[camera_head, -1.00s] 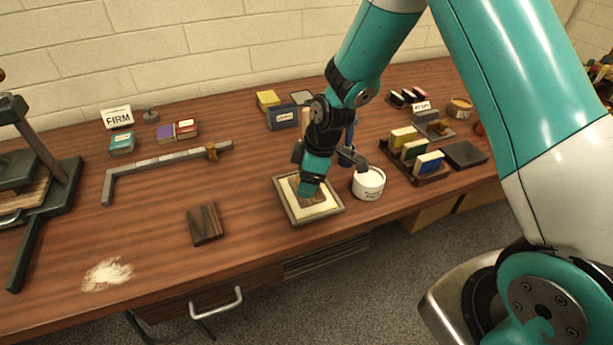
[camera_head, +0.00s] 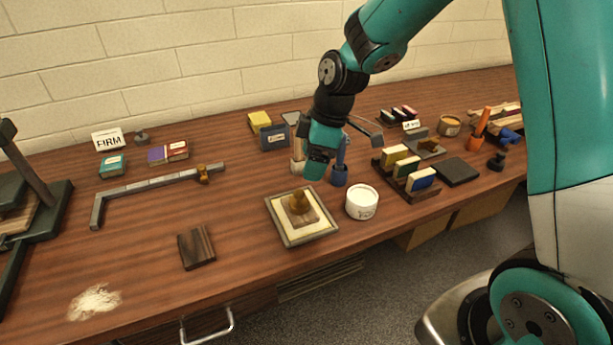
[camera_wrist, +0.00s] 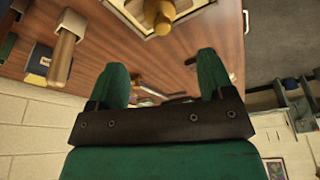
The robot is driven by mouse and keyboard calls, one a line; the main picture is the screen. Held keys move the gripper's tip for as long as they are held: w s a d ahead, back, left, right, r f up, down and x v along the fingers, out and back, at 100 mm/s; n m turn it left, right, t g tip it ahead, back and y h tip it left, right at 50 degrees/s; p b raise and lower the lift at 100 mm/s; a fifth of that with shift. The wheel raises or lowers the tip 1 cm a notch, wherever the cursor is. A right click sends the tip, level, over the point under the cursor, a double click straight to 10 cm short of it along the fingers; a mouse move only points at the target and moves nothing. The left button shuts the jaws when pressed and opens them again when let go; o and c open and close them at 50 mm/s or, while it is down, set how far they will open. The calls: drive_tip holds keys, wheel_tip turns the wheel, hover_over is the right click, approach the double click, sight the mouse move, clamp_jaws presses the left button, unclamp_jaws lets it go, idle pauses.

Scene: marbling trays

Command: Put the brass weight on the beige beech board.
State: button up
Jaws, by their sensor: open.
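The brass weight (camera_head: 298,202), a knobbed golden piece, stands upright on a small beige-brown board (camera_head: 301,216). That board lies inside a grey-rimmed tray (camera_head: 291,243) with a cream bed, near the table's front. The weight also shows at the top of the wrist view (camera_wrist: 162,20), with part of the board beside it. My gripper (camera_head: 317,172) is above and behind the tray, apart from the weight. In the wrist view its two green fingers (camera_wrist: 162,75) are spread with nothing between them.
A white tub (camera_head: 362,203) stands just right of the tray. A dark wood block (camera_head: 196,247) lies to the left. A rack of coloured blocks (camera_head: 408,175) and a dark slab (camera_head: 457,171) are at right. The table front between block and tray is clear.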

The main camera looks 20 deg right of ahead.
drive_tip(key=s+a+r+m, duration=0.2)
drive_tip(key=s+r, duration=0.2)
drive_tip(key=s, duration=0.4)
drive_tip(key=s+a+r+m, duration=0.2)
drive_tip(key=s+a+r, duration=0.1)
drive_tip(key=s, duration=0.4)
drive_tip(key=s+a+r+m+g+y, duration=0.1)
drive_tip(key=s+r, duration=0.3)
drive_tip(key=s, duration=0.4)
drive_tip(key=shift+s+a+r+m, duration=0.35)
drive_tip(key=shift+a+m, duration=0.3)
drive_tip(key=shift+m, duration=0.15)
